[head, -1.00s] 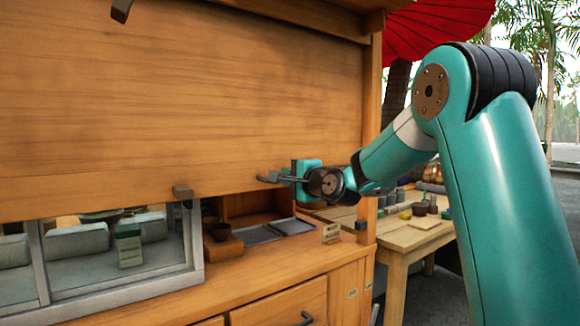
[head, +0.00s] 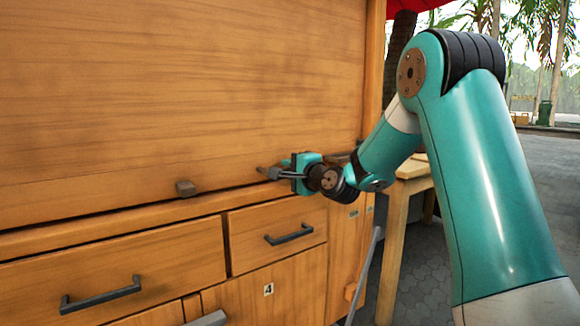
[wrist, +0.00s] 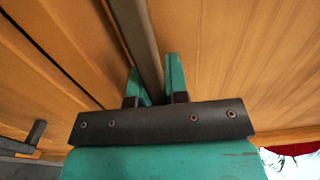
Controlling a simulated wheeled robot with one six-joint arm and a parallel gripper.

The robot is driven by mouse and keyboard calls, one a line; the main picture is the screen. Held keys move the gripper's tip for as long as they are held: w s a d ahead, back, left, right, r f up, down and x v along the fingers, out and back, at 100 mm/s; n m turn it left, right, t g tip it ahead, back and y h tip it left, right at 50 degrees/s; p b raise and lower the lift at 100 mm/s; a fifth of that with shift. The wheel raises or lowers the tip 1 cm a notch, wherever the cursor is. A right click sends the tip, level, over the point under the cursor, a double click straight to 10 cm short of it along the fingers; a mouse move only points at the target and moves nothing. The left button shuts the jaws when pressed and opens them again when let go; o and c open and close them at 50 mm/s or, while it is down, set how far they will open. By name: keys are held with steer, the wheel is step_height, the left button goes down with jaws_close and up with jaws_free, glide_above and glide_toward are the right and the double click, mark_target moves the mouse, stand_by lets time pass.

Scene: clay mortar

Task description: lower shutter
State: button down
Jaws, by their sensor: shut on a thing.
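The shutter (head: 170,100) is a wide wooden panel filling the upper left of the head view. Its bottom edge is down at the counter (head: 150,210), with only a thin dark line between them. My gripper (head: 284,172) is at the shutter's lower right. In the wrist view its two teal fingers (wrist: 154,85) are shut around a dark bar, the shutter handle (wrist: 138,35). A small dark block (head: 186,188) sticks out from the shutter's lower edge, left of my gripper.
Drawers with dark handles (head: 100,294) (head: 290,233) lie below the counter. A wooden table (head: 410,185) stands right of the cabinet, partly behind my arm. Paved ground (head: 545,190) is open at the far right.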

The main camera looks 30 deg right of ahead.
steer(key=shift+f, duration=0.45)
steer(key=c, duration=1.1)
jaws_free()
steer(key=shift+r, duration=0.1)
steer(key=shift+s, duration=0.25)
steer(key=s, duration=0.5)
steer(key=s+b, duration=0.1)
steer(key=s, duration=0.5)
steer(key=s+b, duration=0.1)
steer(key=s, duration=0.5)
steer(key=shift+d, duration=0.25)
